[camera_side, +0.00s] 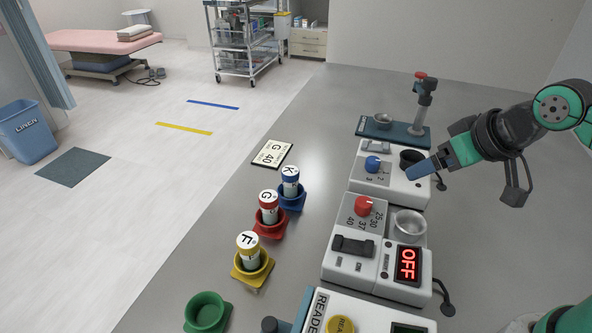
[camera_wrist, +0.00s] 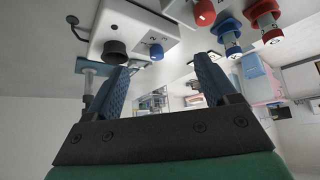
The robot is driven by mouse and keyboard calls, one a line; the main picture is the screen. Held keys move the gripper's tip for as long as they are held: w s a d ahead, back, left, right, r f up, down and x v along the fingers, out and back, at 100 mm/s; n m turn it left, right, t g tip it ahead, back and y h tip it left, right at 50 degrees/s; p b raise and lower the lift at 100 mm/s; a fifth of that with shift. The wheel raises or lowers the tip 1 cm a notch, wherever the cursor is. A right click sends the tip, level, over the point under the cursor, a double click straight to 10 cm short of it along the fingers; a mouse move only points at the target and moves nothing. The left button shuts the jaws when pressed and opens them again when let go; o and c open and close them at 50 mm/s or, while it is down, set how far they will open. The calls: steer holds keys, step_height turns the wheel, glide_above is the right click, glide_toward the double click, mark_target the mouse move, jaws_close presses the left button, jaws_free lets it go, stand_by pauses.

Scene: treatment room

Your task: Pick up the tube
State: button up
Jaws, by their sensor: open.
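Three capped tubes stand upright in coloured holders on the grey table: the blue-holder tube K (camera_side: 290,182), the red-holder tube G (camera_side: 268,207) and the yellow-holder tube F (camera_side: 248,251). A card (camera_side: 272,153) behind them reads "G 40". In the wrist view, the tube in the red holder (camera_wrist: 267,18) and the one in the blue holder (camera_wrist: 229,39) show at the upper right. My gripper (camera_side: 413,172) is open and empty, beside the blue-knob device and well right of the tubes. Its two blue fingers are apart in the wrist view (camera_wrist: 160,68).
A blue-knob device (camera_side: 372,186) with a black cup stands near my gripper. In front is a red-knob device (camera_side: 352,264) with a metal bowl and an "OFF" display. A reader is at the front edge. A green holder (camera_side: 207,311) is empty. A stand on a teal base (camera_side: 394,133) is behind.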

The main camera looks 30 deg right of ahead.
steer(key=w+a+f+n+y, duration=0.2)
steer(key=w+a+n+y, duration=0.4)
steer(key=a, duration=0.3)
steer(key=n+y, duration=0.4)
steer(key=n, duration=0.1)
glide_toward(272, 196)
steer(key=x, duration=0.4)
steer(key=shift+w, duration=0.35)
steer(key=shift+a+f, duration=0.3)
steer(key=shift+a, duration=0.15)
steer(key=shift+x, duration=2.7)
jaws_close()
